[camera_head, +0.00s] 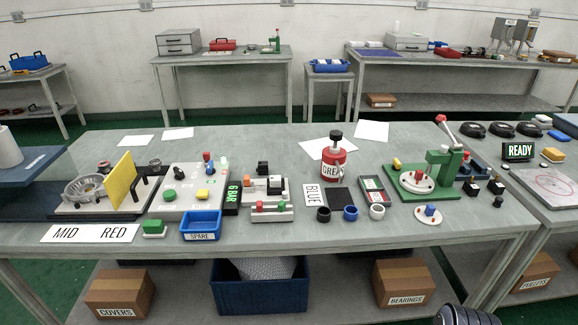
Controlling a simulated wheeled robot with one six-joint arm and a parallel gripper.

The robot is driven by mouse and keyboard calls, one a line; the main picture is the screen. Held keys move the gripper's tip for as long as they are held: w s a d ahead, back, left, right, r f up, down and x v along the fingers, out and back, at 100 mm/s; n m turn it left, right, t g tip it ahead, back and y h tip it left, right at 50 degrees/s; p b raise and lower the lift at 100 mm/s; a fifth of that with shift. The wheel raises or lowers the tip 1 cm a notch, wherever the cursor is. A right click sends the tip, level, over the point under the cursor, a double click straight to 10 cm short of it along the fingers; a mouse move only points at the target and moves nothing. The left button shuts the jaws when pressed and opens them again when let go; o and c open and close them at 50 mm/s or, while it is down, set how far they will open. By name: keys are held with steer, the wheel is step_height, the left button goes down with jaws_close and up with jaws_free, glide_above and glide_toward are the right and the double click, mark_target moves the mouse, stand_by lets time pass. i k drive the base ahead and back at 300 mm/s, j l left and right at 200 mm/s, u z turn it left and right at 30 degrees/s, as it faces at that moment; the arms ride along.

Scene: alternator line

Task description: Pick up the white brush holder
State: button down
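No piece in the head view can be identified with certainty as the white brush holder. A small white cup-shaped piece (377,212) stands on the front part of the grey workbench (290,238), right of a blue one (350,213) and a black one (323,214). Its shape is too small to tell more. Several other small pale parts sit among the fixtures. My gripper is not in view, so its distance from these pieces and its state are not shown.
A blue SPARE bin (200,227), a fixture with a yellow plate (123,180), a red GREASE can (333,163) and a green press (441,167) crowd the bench. A MID RED sign (90,233) lies front left.

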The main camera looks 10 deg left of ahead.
mark_target(276, 181)
steer(key=j+z, duration=0.3)
steer(key=j, duration=0.7)
steer(key=j+z, duration=0.3)
steer(key=j, duration=0.7)
